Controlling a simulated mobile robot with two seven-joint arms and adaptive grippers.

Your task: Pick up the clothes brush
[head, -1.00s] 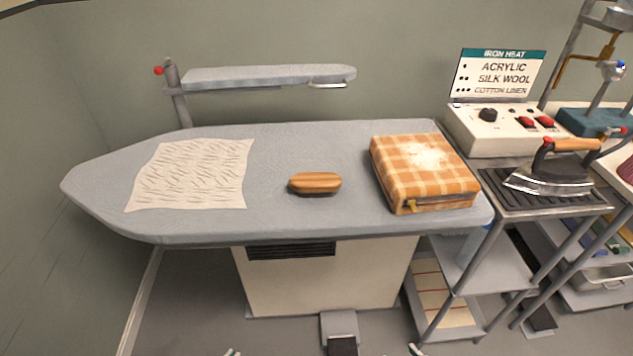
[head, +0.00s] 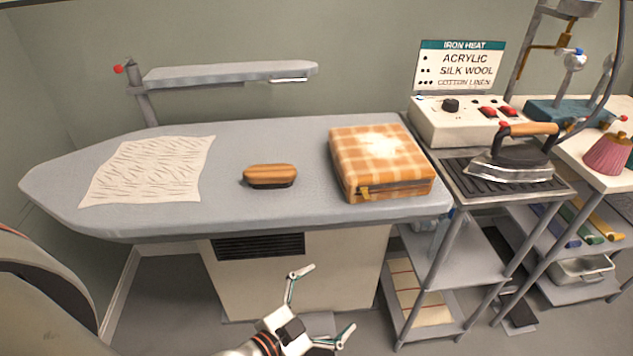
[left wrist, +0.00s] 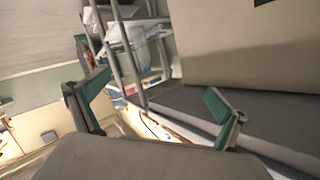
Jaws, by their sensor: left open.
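The clothes brush (head: 270,175), with a wooden back and dark bristles beneath, lies on the grey ironing board (head: 265,215) near its middle. My right gripper is not in view.
A narrow sleeve board (head: 230,73) rises behind. An iron (head: 515,155) rests on a metal stand at right, beside a control box (head: 465,122). Board around the brush is clear.

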